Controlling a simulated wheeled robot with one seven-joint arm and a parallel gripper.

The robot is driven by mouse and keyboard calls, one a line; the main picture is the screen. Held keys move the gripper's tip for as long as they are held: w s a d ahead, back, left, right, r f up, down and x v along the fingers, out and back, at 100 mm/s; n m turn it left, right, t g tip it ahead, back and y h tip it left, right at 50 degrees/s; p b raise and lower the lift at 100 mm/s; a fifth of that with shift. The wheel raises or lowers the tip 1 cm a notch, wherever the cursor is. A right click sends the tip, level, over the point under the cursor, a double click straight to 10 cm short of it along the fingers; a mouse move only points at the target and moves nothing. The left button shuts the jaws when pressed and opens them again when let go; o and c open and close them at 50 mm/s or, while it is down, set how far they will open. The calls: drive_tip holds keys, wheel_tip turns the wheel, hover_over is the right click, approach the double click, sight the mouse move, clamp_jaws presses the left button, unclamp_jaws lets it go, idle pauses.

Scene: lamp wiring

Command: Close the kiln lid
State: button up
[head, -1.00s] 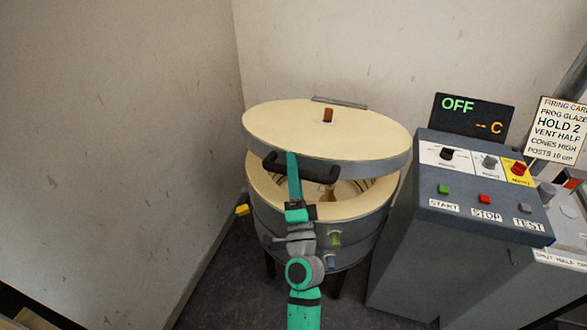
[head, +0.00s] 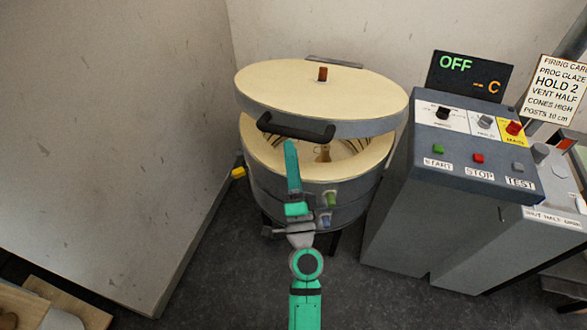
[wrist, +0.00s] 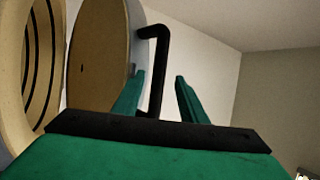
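The round kiln (head: 262,190) stands by the corner with its cream interior partly showing. Its cream lid (head: 275,90) is tilted above the rim, leaving a gap at the front. A black handle (head: 296,130) is on the lid's front edge; it also shows in the wrist view (wrist: 158,70). My gripper (head: 290,146) is in front of the kiln, its tip just below the handle in the picture. In the wrist view my gripper's two green fingers (wrist: 161,82) are apart. The handle bar shows in the gap between them, with no clear contact.
A grey control cabinet (head: 410,215) stands close on the kiln's right, with a display (head: 470,76) reading OFF. A wall (head: 110,130) is on the left. A yellow piece (head: 239,172) sticks out of the kiln's left side. Dark floor (head: 235,270) is clear in front.

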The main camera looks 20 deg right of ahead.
drive_tip(key=shift+v, duration=1.65)
